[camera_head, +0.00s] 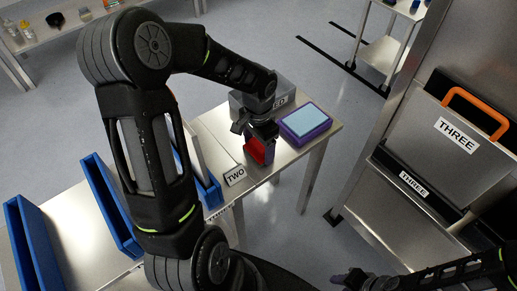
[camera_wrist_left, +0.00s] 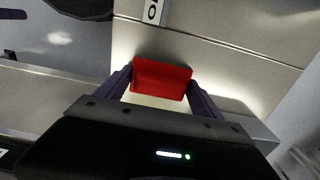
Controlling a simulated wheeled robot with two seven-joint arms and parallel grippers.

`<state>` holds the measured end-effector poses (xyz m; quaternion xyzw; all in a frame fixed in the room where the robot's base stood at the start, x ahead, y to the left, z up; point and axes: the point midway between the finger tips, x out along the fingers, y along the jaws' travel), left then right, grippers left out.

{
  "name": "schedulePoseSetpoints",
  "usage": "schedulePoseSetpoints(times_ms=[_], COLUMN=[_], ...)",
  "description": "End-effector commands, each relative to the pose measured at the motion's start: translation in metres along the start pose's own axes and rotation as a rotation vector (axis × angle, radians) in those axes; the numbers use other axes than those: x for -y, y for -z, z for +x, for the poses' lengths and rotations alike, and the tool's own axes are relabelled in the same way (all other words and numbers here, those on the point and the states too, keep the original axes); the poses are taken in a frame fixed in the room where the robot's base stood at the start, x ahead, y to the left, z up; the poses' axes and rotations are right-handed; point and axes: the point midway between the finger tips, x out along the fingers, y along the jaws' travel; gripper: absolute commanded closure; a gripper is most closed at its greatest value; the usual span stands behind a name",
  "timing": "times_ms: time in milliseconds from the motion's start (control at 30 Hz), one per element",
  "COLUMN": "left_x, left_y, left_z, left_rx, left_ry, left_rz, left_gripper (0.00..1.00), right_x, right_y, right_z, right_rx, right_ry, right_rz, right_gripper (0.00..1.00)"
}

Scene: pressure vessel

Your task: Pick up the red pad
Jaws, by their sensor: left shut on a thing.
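The red pad (camera_head: 259,151) is a small red block at the end of my left arm, above or at the metal table in the head view. In the left wrist view the red pad (camera_wrist_left: 161,78) sits between the two dark fingers of my left gripper (camera_wrist_left: 163,90). The left gripper (camera_head: 261,140) is shut on it and points down. I cannot tell whether the pad touches the tabletop. Part of my right arm shows at the lower right of the head view; the state of its gripper cannot be made out.
The metal table (camera_head: 222,126) carries a purple box with a light blue top (camera_head: 305,122), a grey bin (camera_head: 284,92) and a "TWO" sign (camera_head: 235,176). Blue holders (camera_head: 110,205) stand at left. A steel cabinet with an orange-handled panel (camera_head: 455,139) stands at right. Open floor lies between.

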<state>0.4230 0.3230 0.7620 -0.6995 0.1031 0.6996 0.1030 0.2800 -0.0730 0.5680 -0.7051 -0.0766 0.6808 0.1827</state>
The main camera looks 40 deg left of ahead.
Motion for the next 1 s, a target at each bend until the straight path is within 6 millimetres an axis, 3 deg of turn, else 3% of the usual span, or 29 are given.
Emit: schedulePoseSetpoints(times_ms=[267, 733, 1000], left_x=[0.0, 0.001, 0.0], left_y=[0.0, 0.001, 0.0], left_z=[-0.006, -0.085, -0.101], left_rx=[-0.001, -0.003, 0.0], left_ry=[0.001, 0.003, 0.0], left_rz=[-0.001, 0.0, 0.0], left_gripper=[0.64, 0.64, 0.64], right_x=[0.0, 0.001, 0.001], right_y=[0.0, 0.0, 0.0], right_z=[0.0, -0.002, -0.002], right_rx=[0.0, 0.0, 0.0], right_ry=[0.0, 0.0, 0.0], right_rz=[0.0, 0.0, 0.0], right_gripper=[0.64, 0.64, 0.64])
